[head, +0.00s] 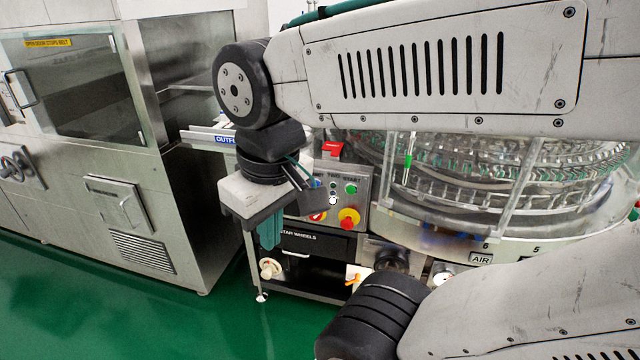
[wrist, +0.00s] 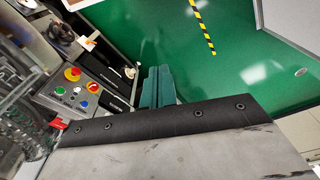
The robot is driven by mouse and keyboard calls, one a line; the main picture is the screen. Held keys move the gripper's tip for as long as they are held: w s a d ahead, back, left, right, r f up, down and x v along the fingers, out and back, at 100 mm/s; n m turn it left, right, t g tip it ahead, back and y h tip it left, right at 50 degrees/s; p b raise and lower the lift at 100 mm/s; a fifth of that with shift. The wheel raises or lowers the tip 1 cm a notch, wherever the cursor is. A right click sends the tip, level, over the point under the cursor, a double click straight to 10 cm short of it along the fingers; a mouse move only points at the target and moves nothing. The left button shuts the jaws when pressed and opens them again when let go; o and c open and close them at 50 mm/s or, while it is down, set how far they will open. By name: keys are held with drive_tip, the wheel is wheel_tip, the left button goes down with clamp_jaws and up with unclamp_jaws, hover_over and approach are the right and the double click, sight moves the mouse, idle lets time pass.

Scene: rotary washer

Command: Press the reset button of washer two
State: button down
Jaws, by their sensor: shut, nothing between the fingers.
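The control panel (head: 362,203) of the washer stands right of my gripper in the head view, partly covered by my wrist; its visible label reads "TWO START". I cannot read which button is marked reset. My gripper (head: 268,245) is shut and empty, its teal fingers pointing down, apart from the panel.
A black drawer marked "STAR WHEELS" (head: 318,243) sits below the panel. The round glass-guarded washer (head: 465,185) is at the right. A steel cabinet (head: 185,180) stands at the left. Open green floor (head: 130,310) lies in front.

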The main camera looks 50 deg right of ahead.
drive_tip(key=w+d+f+n+t+h, duration=0.15)
drive_tip(key=w+d+f, duration=0.25)
drive_tip(key=w+d, duration=0.4)
drive_tip(key=w+d+f+n+t+h, duration=0.1)
drive_tip(key=w+d+f+t, duration=0.2)
drive_tip(key=w+d+f, duration=0.45)
drive_tip(key=w+d+f+n+t+h, duration=0.15)
drive_tip(key=w+d, duration=0.35)
drive_tip(key=w, duration=0.6)
drive_tip(key=w+d+f+t, duration=0.2)
drive_tip(key=d+f+t, duration=0.2)
drive_tip(key=d+f, duration=0.35)
drive_tip(key=s+d+f+n+t+h, duration=0.1)
drive_tip(key=s+d+f+t, duration=0.3)
drive_tip(key=f, duration=0.4)
drive_tip(key=shift+s+d+t+h, duration=0.3)
drive_tip(key=shift+s+d+h, duration=0.4)
drive_tip(key=shift+s+d, duration=0.3)
drive_tip(key=shift+w+d, duration=0.15)
drive_tip(key=shift+d, duration=0.05)
drive_tip(key=w+d, duration=0.3)
drive_tip(key=d, duration=0.5)
drive_tip(key=shift+w, duration=0.15)
